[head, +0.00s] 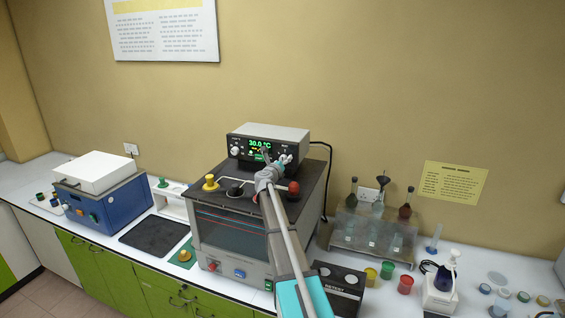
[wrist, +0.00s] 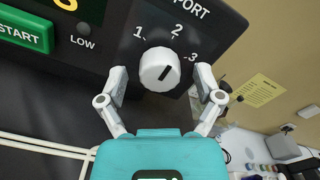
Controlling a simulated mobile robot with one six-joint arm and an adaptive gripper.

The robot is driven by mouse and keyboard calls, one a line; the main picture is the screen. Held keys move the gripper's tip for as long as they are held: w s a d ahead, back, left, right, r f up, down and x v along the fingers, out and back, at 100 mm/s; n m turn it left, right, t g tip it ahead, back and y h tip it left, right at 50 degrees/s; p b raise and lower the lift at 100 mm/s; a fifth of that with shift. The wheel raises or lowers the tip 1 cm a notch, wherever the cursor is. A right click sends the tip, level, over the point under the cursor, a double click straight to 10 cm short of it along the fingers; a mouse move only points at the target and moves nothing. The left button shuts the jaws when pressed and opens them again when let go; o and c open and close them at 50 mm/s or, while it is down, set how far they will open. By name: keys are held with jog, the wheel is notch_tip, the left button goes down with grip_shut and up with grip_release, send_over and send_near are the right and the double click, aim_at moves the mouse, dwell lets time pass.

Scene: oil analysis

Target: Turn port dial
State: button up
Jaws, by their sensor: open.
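The port dial (wrist: 160,68) is a round white knob with a dark pointer line, on the black front panel of the controller (head: 268,140). The marks 1, 2 and 3 and the word PORT stand around it. In the wrist view the line slants up and right, towards the side of 2 and 3; I cannot tell its exact mark. My gripper (wrist: 161,76) is open, one finger on each side of the dial, with visible gaps in the picture. In the head view my gripper (head: 282,161) is at the panel's right part and largely hides the dial.
The controller stands on a grey oven-like unit (head: 230,232) with a yellow knob (head: 211,183) and a red knob (head: 293,187) on top. A green START button (wrist: 22,33) is left of the dial. A glassware rack (head: 372,236) stands to the right.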

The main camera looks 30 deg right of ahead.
jog(key=c, duration=1.1)
jog(key=shift+c, duration=0.2)
jog(key=shift+n, duration=0.3)
jog(key=n, duration=0.5)
jog(key=shift+d, duration=0.1)
jog(key=n, duration=0.6)
jog(key=shift+r, duration=0.1)
jog(key=shift+n, duration=0.3)
